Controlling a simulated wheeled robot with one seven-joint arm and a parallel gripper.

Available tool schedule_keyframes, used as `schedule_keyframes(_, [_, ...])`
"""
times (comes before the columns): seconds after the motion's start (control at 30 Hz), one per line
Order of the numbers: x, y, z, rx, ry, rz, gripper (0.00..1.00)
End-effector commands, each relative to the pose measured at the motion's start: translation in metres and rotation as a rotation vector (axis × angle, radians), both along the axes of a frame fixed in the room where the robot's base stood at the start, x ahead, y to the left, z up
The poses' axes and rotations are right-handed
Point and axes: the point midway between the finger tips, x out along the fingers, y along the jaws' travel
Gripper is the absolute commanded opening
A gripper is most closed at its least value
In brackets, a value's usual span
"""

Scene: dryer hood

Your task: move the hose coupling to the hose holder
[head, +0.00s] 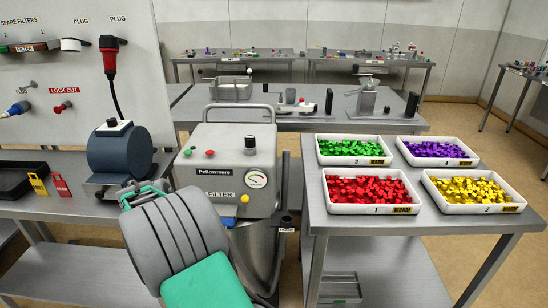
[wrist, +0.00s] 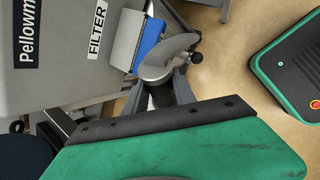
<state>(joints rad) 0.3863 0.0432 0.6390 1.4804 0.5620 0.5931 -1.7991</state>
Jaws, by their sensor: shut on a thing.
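My gripper (wrist: 164,88) is shut on the hose coupling (wrist: 157,75) in the wrist view. The coupling is a dark cylinder with a grey bent hose end (wrist: 178,47) running up and right from it. One finger lies on each side. In the head view my grey and green arm hides the gripper and the coupling. A small black cup-like fitting with a white label (head: 287,222) shows at the left side of the right table; it may be the hose holder, but I cannot tell for sure.
The grey dryer unit (head: 228,168), with its gauge, stands just behind my arm. A steel table (head: 322,228) with several trays of coloured granules stands to the right.

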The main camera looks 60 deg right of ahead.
Motion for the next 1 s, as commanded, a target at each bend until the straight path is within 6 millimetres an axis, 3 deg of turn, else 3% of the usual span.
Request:
schedule_keyframes(0.03, [-0.018, -0.028, 0.024, -0.055, 0.076, -0.001, 0.0])
schedule_keyframes(0.1, [-0.046, -0.065, 0.032, -0.136, 0.174, 0.008, 0.0])
schedule_keyframes(0.2, [-0.085, -0.106, 0.043, -0.234, 0.29, 0.02, 0.0])
schedule_keyframes(0.37, [-0.148, -0.157, 0.062, -0.355, 0.434, 0.024, 0.0])
schedule_keyframes(0.5, [-0.18, -0.208, 0.073, -0.494, 0.491, 0.201, 0.0])
schedule_keyframes(0.6, [-0.193, -0.226, 0.082, -0.55, 0.51, 0.266, 0.0])
schedule_keyframes(0.73, [-0.196, -0.233, 0.082, -0.576, 0.516, 0.295, 0.0])
schedule_keyframes(1.0, [-0.195, -0.233, 0.054, -0.575, 0.513, 0.295, 0.0])
